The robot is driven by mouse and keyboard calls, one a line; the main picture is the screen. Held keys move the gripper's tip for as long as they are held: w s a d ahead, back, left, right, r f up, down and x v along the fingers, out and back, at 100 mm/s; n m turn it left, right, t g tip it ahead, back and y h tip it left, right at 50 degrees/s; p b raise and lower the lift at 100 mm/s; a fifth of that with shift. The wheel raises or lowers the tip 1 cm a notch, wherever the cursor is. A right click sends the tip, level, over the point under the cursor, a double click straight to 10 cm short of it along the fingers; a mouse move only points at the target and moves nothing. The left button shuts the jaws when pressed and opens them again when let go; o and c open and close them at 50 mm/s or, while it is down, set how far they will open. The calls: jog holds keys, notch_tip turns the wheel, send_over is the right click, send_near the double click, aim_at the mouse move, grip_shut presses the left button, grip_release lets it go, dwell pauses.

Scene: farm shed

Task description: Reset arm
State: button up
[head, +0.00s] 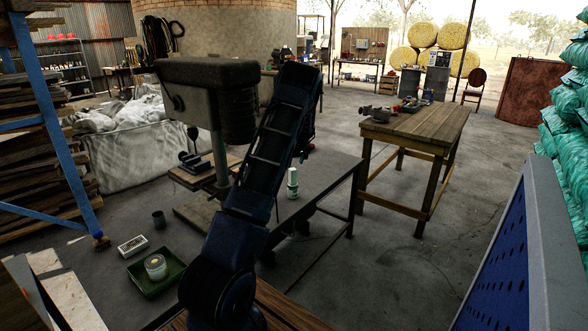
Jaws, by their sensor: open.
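My dark blue arm rises from the bottom of the head view, leaning right, and reaches up to the upper middle beside a drill press (205,100). The far part of the arm folds behind its own upper link. The fingers of my gripper cannot be made out; they are hidden behind the arm or out of sight. Nothing is seen held.
A dark metal table (325,185) carries the drill press and a white-green bottle (292,183), close to my arm. A green tray (149,289) holding a jar (155,266), a small box (132,245) and a cup (159,219) lie left. A wooden table (430,125) stands right.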

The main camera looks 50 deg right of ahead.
jog(key=shift+s+a+r, duration=0.1)
jog(key=shift+s+r, duration=0.15)
jog(key=shift+r, duration=0.4)
